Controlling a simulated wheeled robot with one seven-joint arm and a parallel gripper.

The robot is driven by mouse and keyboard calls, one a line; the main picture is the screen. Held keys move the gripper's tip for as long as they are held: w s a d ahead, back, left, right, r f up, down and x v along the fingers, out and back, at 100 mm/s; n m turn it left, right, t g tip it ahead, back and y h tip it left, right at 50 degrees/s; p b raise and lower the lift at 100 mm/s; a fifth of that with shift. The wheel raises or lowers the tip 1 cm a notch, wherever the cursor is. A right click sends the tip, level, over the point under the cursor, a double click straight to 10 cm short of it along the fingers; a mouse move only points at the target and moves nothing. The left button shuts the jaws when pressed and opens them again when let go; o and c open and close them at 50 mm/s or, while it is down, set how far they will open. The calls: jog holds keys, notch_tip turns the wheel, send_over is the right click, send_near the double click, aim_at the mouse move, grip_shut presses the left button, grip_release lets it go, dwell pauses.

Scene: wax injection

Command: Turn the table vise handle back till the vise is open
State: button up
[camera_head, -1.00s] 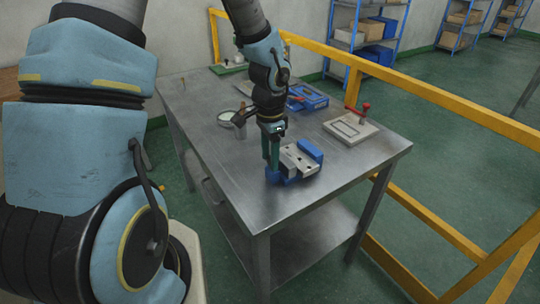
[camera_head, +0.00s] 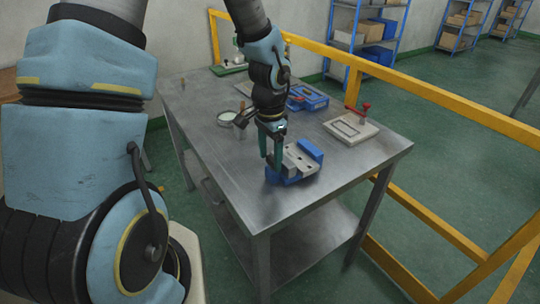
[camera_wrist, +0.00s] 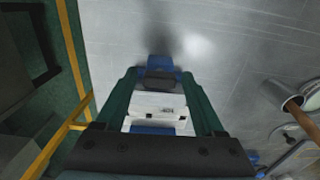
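The table vise (camera_head: 306,158) sits on the metal table, blue with light grey metal jaw blocks. My gripper (camera_head: 274,160) is pointed down over the vise's left end. In the wrist view my gripper (camera_wrist: 160,76) is open, its two green fingers well apart. The vise (camera_wrist: 158,104) shows between and below them, with a blue end and a dark part near the fingertips. I cannot make out the handle; whether the dark part belongs to it is unclear. No finger is clearly closed on anything.
On the metal table (camera_head: 222,165) a grey plate with a red-handled piece (camera_head: 352,128), a blue fixture (camera_head: 308,98) and a round dish (camera_head: 227,117) stand around. A metal cup (camera_wrist: 283,94) with a brown stick is at right in the wrist view. A yellow rail (camera_head: 440,107) runs behind.

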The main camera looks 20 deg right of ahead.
aim_at(270, 160)
jog(key=shift+o, duration=0.7)
notch_tip(270, 160, up, 11)
jog(key=b, duration=0.1)
jog(key=shift+f, duration=0.1)
jog(key=s+a+n+t, duration=0.1)
jog(key=a+n, duration=1.2)
jog(key=a, duration=1)
jog(key=shift+s+a+f+n+t, duration=0.25)
jog(key=shift+f+n+t, duration=0.05)
jog(key=shift+f, duration=0.1)
